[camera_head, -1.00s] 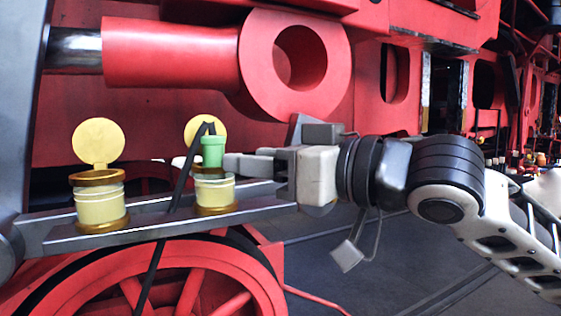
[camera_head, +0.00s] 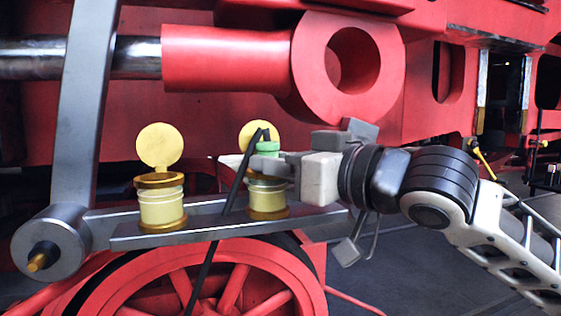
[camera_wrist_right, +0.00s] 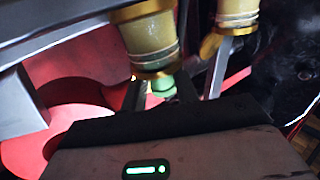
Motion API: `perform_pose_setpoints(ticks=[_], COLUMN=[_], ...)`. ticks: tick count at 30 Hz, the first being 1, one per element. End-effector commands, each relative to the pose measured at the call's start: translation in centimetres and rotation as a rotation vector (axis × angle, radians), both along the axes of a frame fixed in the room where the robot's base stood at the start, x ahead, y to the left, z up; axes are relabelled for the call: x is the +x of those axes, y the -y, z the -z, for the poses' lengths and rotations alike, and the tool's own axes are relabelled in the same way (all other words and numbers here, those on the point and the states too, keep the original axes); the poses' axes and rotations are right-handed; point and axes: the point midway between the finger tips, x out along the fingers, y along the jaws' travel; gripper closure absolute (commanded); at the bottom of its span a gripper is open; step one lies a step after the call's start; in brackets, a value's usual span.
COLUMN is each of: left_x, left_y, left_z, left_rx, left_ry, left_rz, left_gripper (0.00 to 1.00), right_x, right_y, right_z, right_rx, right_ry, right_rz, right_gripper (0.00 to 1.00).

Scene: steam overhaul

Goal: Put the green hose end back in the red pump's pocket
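The green hose end (camera_head: 267,147) stands upright at the mouth of the right pale yellow oil cup (camera_head: 268,196), with its black hose (camera_head: 233,190) looping over the top and hanging down. My right gripper (camera_head: 268,165) reaches in from the right, its fingers at the hose end and hiding its lower part. In the right wrist view the green hose end (camera_wrist_right: 163,86) shows between the two dark fingers (camera_wrist_right: 161,96), with a gap at the left finger, so the gripper looks open around it. I cannot make out the red pump or its pocket. My left gripper is out of view.
A second oil cup (camera_head: 161,205) with its yellow lid (camera_head: 160,147) raised stands to the left on the same grey bar (camera_head: 210,228). A red wheel (camera_head: 215,285) lies below, a red rod eye (camera_head: 350,65) above. A yellow nozzle (camera_head: 485,162) shows at right.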

Motion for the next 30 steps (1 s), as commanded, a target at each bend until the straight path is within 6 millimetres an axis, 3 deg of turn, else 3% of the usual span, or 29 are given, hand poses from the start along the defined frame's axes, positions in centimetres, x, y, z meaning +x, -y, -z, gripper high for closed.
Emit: perform_pose_setpoints(ticks=[11, 24, 30], left_x=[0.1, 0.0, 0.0], left_y=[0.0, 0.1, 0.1], left_z=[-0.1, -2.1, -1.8], left_rx=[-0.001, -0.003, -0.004], left_ry=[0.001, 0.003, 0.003], left_rz=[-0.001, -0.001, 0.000], left_gripper=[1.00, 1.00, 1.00], right_x=[0.0, 0.0, 0.0], right_y=[0.0, 0.0, 0.0], right_z=[-0.2, -3.2, -4.3], right_rx=[0.001, 0.002, 0.002], right_ry=[0.002, 0.003, 0.003], right_rz=[0.000, 0.000, 0.000], right_gripper=[0.98, 0.98, 0.98])
